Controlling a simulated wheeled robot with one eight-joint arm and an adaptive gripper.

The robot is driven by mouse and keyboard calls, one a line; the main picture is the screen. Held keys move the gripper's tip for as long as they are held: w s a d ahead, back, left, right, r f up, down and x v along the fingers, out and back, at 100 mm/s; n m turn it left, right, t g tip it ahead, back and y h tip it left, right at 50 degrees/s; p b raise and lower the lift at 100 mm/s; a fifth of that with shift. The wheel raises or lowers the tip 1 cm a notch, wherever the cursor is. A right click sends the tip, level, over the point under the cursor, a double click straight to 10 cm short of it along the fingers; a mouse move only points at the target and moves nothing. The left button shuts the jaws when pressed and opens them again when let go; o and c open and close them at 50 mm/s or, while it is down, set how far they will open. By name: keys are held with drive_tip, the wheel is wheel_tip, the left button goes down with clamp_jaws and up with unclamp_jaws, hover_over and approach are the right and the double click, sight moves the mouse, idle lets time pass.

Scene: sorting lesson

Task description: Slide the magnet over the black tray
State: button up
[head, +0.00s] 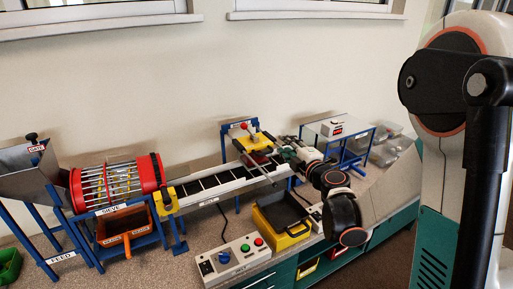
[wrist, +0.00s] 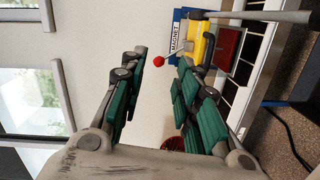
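The magnet (head: 255,141) is a yellow block with a red-tipped knob, carried on a blue frame over the conveyor at the back. In the wrist view the yellow magnet (wrist: 201,44) lies ahead beside its MAGNET label, and its red knob (wrist: 159,62) appears between my fingertips. My gripper (head: 288,155) is beside the magnet, to its right. In the wrist view my gripper (wrist: 162,64) has its green-padded fingers wide apart with nothing held. The black tray (head: 284,211) seems to be the dark tray at the yellow bin (head: 288,237), in front of the conveyor.
The slatted conveyor (head: 208,183) runs from the red sieve drum (head: 115,183) to beneath the magnet. A button box (head: 232,261) stands at the front. A glass-topped blue stand (head: 338,133) and clear bins (head: 385,152) are to the right, near my arm.

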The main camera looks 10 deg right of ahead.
sight(264, 154)
wheel_tip(264, 154, down, 8)
drive_tip(key=a+n+g+y, duration=0.1)
drive_tip(key=n+g+y, duration=0.1)
drive_tip(key=n, duration=0.1)
drive_tip(key=b+x, duration=0.2)
drive_tip(key=x, duration=1.1)
drive_tip(key=shift+w+b, duration=0.35)
drive_tip(key=shift+w, duration=0.1)
